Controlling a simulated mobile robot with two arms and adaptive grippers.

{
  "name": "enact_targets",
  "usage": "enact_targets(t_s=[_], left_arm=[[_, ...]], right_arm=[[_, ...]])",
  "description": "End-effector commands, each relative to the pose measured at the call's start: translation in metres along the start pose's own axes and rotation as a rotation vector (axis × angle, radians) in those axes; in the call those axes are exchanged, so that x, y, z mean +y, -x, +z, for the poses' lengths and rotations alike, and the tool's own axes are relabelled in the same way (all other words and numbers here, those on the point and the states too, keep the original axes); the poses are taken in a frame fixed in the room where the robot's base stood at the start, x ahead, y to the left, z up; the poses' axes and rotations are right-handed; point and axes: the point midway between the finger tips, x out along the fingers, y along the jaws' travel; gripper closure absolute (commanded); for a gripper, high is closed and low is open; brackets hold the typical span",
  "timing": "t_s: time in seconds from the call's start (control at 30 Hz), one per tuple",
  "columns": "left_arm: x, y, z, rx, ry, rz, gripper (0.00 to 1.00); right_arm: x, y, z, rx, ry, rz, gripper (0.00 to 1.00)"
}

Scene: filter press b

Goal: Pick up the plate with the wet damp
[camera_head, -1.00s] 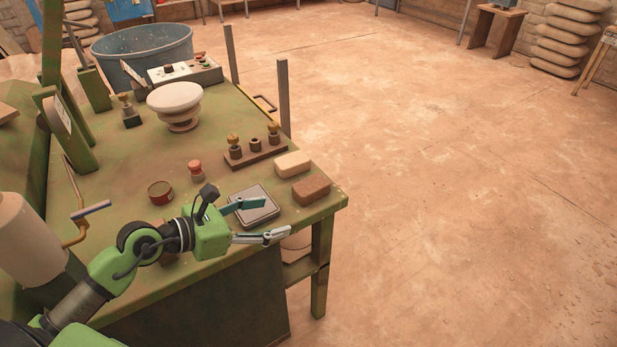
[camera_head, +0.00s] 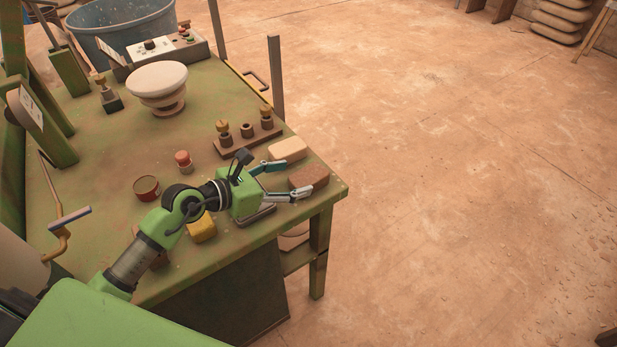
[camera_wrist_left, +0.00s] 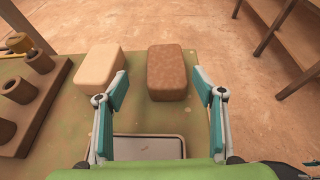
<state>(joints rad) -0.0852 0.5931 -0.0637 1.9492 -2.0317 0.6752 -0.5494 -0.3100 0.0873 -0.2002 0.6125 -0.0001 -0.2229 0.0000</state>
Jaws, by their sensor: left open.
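A flat grey plate-like tray with a raised rim (camera_wrist_left: 149,148) lies on the green table under my left gripper. In the head view the gripper mostly covers it, and only an edge (camera_head: 262,214) shows. My left gripper (camera_head: 298,178) is open and empty, fingers toward the table's right edge. In the wrist view, a brown block (camera_wrist_left: 170,75) shows between the fingertips, nearer the right one. A cream block (camera_wrist_left: 99,68) lies left of it, beyond the left finger. I cannot tell which item is wet or damp. My right gripper is not in view.
The green table (camera_head: 110,150) also holds a wooden holder with knobbed pieces (camera_head: 250,138), a red-topped stamp (camera_head: 183,161), a round tin (camera_head: 147,188), a yellow block (camera_head: 202,228) and a pale bowl-shaped piece (camera_head: 157,80).

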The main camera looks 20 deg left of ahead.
Motion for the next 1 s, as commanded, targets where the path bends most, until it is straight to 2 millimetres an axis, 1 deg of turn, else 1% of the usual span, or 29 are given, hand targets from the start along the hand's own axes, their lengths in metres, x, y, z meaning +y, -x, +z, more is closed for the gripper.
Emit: enact_targets(t_s=[0.13, 0.2, 0.3, 0.4, 0.53, 0.73, 0.93, 0.97, 1.0], left_arm=[[-0.002, -0.009, 0.002, -0.001, 0.002, -0.001, 0.38], [-0.005, -0.019, 0.005, -0.003, 0.002, -0.002, 0.38], [-0.009, -0.034, 0.006, -0.003, 0.002, -0.002, 0.38], [-0.008, -0.048, 0.004, -0.002, 0.002, 0.0, 0.38], [-0.008, -0.055, 0.003, -0.001, 0.0, 0.0, 0.38], [-0.008, -0.055, 0.003, -0.001, -0.001, 0.0, 0.38], [-0.008, -0.055, 0.003, 0.0, -0.001, 0.0, 0.89], [-0.008, -0.055, 0.003, 0.0, -0.001, 0.0, 0.92], [-0.007, -0.055, 0.005, -0.004, -0.001, 0.001, 0.92]], right_arm=[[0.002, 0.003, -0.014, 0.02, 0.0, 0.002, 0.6], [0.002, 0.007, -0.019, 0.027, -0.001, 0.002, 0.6], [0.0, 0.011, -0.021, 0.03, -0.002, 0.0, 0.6], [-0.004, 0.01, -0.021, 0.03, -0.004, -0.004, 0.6], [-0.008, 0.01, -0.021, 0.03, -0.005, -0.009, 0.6], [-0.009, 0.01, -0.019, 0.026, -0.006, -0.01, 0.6], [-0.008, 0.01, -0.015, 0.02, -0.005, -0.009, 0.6], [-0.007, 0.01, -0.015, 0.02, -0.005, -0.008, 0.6], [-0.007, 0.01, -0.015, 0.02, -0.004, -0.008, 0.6]])
